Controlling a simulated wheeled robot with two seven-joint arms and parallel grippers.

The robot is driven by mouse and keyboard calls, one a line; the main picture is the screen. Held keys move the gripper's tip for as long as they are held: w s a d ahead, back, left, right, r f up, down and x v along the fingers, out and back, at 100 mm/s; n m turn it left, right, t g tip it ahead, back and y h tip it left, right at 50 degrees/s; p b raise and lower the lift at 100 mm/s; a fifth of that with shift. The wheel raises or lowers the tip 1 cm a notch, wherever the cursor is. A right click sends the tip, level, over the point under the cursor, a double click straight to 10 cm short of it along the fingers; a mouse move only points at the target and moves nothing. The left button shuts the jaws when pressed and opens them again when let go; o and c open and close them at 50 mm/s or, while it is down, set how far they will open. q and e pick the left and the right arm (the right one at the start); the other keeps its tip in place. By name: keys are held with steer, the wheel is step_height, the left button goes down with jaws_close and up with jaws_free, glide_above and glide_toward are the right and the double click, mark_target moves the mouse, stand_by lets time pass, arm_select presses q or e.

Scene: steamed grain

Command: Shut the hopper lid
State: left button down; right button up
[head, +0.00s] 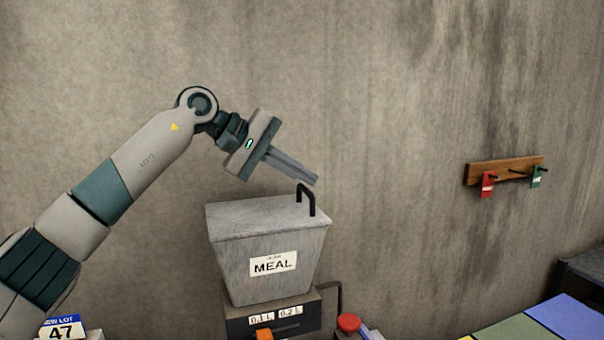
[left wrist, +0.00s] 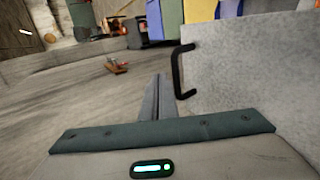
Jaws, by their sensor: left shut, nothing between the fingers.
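The grey hopper (head: 225,258) with a MEAL label stands on a dark dispenser base. Its lid (head: 255,214) lies flat across the top, with no gap that I can see. A black handle (head: 306,196) rises from the lid's right end. My left gripper (head: 316,181) is shut and empty, just above the handle and apart from the lid as far as I can tell. In the left wrist view the fingers (left wrist: 159,80) point past the handle (left wrist: 178,68), with the grey lid (left wrist: 250,75) at right. My right gripper is out of view.
The dispenser base (head: 272,313) has volume labels and an orange part. A red knob (head: 349,323) sits to its right. A wooden rack (head: 503,170) with red and green tags hangs on the wall. Coloured panels (head: 570,318) lie at lower right. A 47 lot card (head: 62,329) is at lower left.

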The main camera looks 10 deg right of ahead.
arm_select(q)
steer(key=shift+a, duration=0.15)
steer(key=shift+a+r+b, duration=0.2)
steer(key=shift+a+b, duration=0.1)
steer(key=shift+a, duration=0.1)
steer(key=b+v, duration=0.4)
steer(key=v, duration=1.2)
steer(key=shift+s+a, duration=0.1)
